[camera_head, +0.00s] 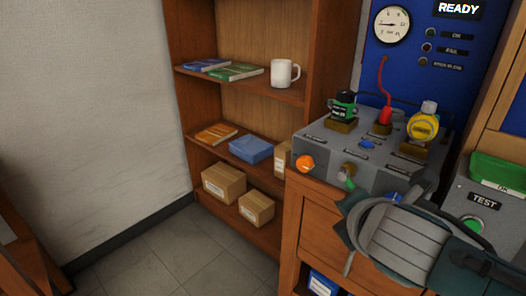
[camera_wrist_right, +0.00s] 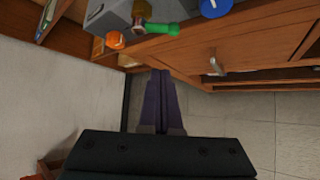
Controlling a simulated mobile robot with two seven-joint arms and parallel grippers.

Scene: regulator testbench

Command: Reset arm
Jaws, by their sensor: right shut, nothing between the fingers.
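My right arm (camera_head: 405,240) comes into the head view from the lower right, in front of the testbench. Its grey wrist covers part of the bench's front right edge. In the right wrist view my right gripper (camera_wrist_right: 161,75) has its two dark fingers together, with nothing between them. It is apart from the bench front and points toward the wooden cabinet below the grey test box. My left arm and gripper are not in view.
The grey test box (camera_head: 325,150) carries an orange knob (camera_head: 305,164), a green-tipped part (camera_head: 346,178), a black-green regulator (camera_head: 343,107) and a yellow gauge (camera_head: 423,127). A TEST box (camera_head: 485,204) stands right. A shelf (camera_head: 285,95) holds a mug (camera_head: 284,73). Floor (camera_head: 150,250) is clear.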

